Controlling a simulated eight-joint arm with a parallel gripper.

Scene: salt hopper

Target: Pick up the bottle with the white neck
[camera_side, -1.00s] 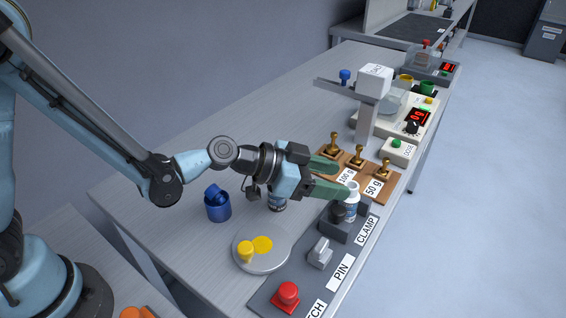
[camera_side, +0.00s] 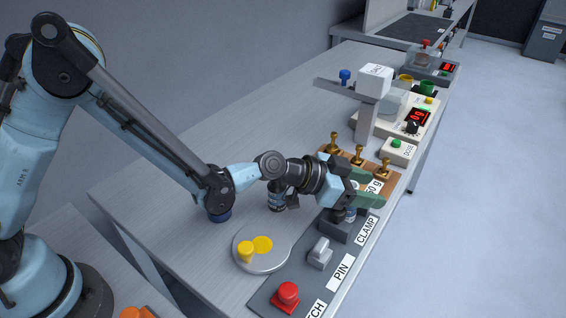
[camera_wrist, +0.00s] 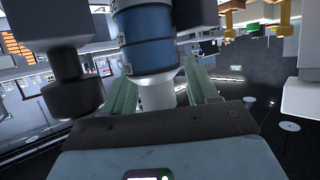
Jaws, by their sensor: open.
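In the wrist view the bottle's blue-banded body (camera_wrist: 148,45) and white neck (camera_wrist: 157,93) lie between the two green fingers. My gripper is open around it; whether a finger touches it I cannot tell.
The dark clamp block (camera_side: 335,228) is close to my gripper. A grey pin knob (camera_side: 320,253) and red button (camera_side: 287,295) sit along the strip. Brass weights (camera_side: 357,157) stand just behind. A round plate (camera_side: 275,264) holds yellow pieces. The table's back left is clear.

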